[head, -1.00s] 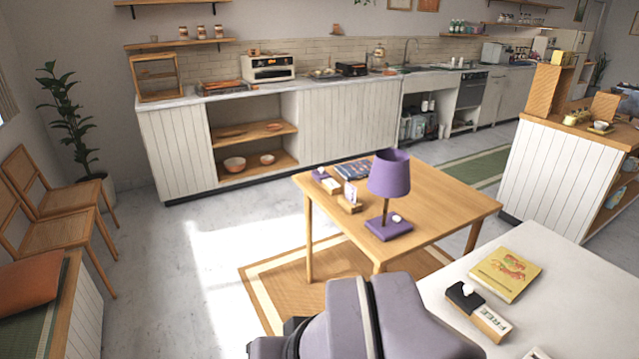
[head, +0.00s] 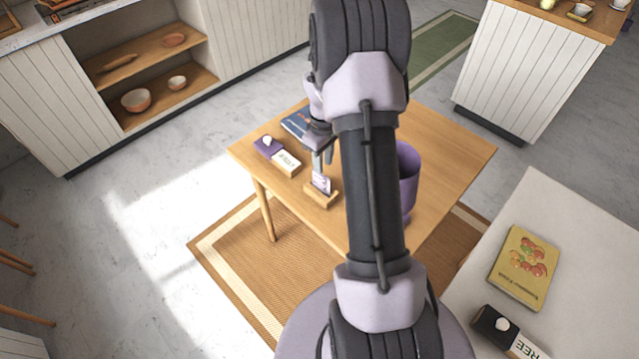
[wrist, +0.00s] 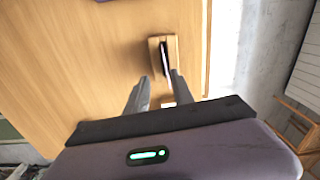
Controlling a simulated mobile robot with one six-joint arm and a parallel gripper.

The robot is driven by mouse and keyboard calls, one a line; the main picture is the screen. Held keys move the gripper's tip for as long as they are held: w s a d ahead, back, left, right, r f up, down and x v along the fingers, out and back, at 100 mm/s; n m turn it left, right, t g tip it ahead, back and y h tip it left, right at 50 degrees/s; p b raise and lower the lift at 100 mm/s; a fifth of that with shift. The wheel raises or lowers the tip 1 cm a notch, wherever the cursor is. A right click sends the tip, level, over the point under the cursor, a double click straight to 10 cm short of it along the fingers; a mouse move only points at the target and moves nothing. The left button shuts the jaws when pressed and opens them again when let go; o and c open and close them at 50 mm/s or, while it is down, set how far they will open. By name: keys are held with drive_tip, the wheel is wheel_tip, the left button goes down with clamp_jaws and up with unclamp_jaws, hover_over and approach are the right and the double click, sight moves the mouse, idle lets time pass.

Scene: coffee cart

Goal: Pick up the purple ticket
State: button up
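The purple ticket (head: 321,184) looks pale lilac in the head view and stands upright in a small wooden holder (head: 318,196) on the wooden table. In the wrist view the ticket (wrist: 165,58) shows nearly edge-on as a thin dark strip in the holder (wrist: 154,47). My gripper (head: 323,166) is above the ticket in the head view, pointing down. In the wrist view my gripper (wrist: 160,78) is open, its two fingers apart, with the holder just ahead of the gap between the tips. No contact is visible.
A purple lamp (head: 408,180) stands right of the holder, partly hidden by my arm. A white counter (head: 590,250) holds a yellow book (head: 524,268).

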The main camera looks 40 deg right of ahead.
sight(321, 181)
wheel_tip(321, 181, down, 2)
drive_tip(key=shift+a+f, duration=0.1)
drive_tip(key=f+b, duration=0.1)
drive_tip(key=f, duration=0.1)
drive_tip(key=f+b, duration=0.1)
drive_tip(key=a+f+b, duration=0.1)
drive_tip(key=f, duration=0.1)
drive_tip(key=shift+s+f, duration=0.3)
drive_tip(key=shift+r, duration=0.15)
clamp_jaws()
